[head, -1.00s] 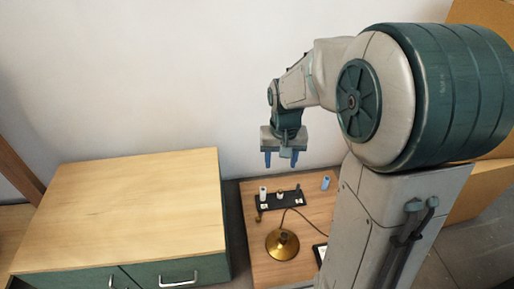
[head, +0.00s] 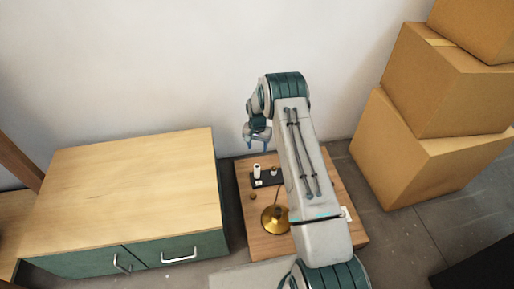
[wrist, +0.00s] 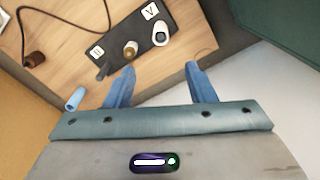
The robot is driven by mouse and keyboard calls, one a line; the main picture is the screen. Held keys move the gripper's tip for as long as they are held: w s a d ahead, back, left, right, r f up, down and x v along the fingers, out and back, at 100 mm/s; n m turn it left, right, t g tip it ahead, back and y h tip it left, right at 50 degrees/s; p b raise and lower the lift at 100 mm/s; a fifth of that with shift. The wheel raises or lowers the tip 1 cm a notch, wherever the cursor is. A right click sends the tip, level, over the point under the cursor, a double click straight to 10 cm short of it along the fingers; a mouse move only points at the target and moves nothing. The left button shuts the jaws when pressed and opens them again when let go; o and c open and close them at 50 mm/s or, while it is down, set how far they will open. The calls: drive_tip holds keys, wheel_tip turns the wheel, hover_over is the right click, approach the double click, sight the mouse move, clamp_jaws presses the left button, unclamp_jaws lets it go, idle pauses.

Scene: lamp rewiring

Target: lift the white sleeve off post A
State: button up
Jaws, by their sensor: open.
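The white sleeve (head: 257,171) stands upright at the left end of a black block (head: 266,183) on the low wooden table. In the wrist view the sleeve (wrist: 160,36) shows end-on beside an upside-down label that looks like an A (wrist: 150,11); post A itself is hidden by the sleeve. Another post with a tan top (wrist: 130,49) stands beside it, near a second label (wrist: 97,51). My gripper (head: 257,145) is open and empty above the block. In the wrist view my gripper (wrist: 160,68) has its fingers apart, with the sleeve beyond the gap between them.
A light blue sleeve (wrist: 75,98) is on the table near the block. A brass lamp base (head: 275,219) stands in front of the block. A dark brown piece (wrist: 35,59) with a cord lies on the table. A wooden cabinet (head: 130,185) is left; cardboard boxes (head: 430,150) are right.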

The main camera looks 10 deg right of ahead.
sight(257, 167)
wheel_tip(257, 167, down, 16)
drive_tip(key=b, duration=0.5)
drive_tip(key=shift+w+f, duration=0.15)
drive_tip(key=shift+f, duration=0.05)
drive_tip(key=c, duration=1)
drive_tip(key=shift+c, duration=0.2)
drive_tip(key=shift+r, duration=0.2)
drive_tip(key=shift+r+p, duration=2.5)
drive_tip(key=shift+r, duration=2.35)
